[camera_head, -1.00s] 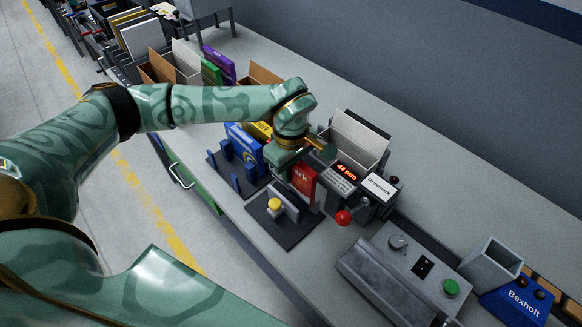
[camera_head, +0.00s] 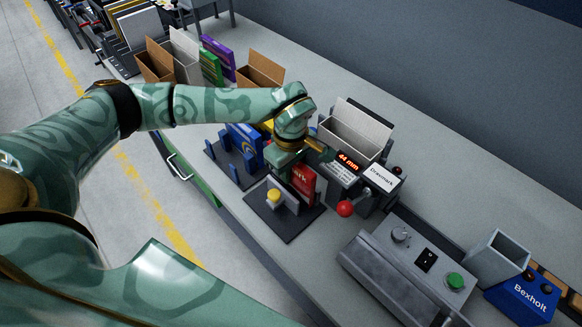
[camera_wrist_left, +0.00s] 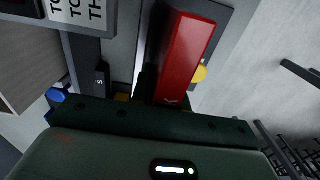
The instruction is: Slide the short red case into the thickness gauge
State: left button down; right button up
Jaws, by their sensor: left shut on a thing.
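The short red case (camera_head: 304,183) is upright between the fingers of my left gripper (camera_head: 294,168), which is shut on it. In the head view the case stands over the dark plate (camera_head: 280,231), close behind the grey upright with the yellow button (camera_head: 273,195). Whether it touches the plate is hidden. The thickness gauge (camera_head: 379,179), reading 44 mm, stands just right of the case. In the left wrist view the red case (camera_wrist_left: 187,58) juts out from the gripper, with the yellow button (camera_wrist_left: 200,74) partly behind it. My right gripper is not visible.
A blue case (camera_head: 243,144) stands on another dark plate to the left. An open bin (camera_head: 355,133) is behind the gauge. A red ball knob (camera_head: 345,208) is at the gauge's near side. A grey control box (camera_head: 400,265) with a green button is to the right.

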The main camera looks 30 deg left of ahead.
pick_arm(q)
jog(key=shift+f+b, duration=0.7)
jog(key=shift+f, duration=0.75)
jog(key=c, duration=1.3)
grip_release()
jog(key=shift+c, duration=1.5)
jog(key=shift+o, duration=0.3)
jog(key=shift+r, duration=0.15)
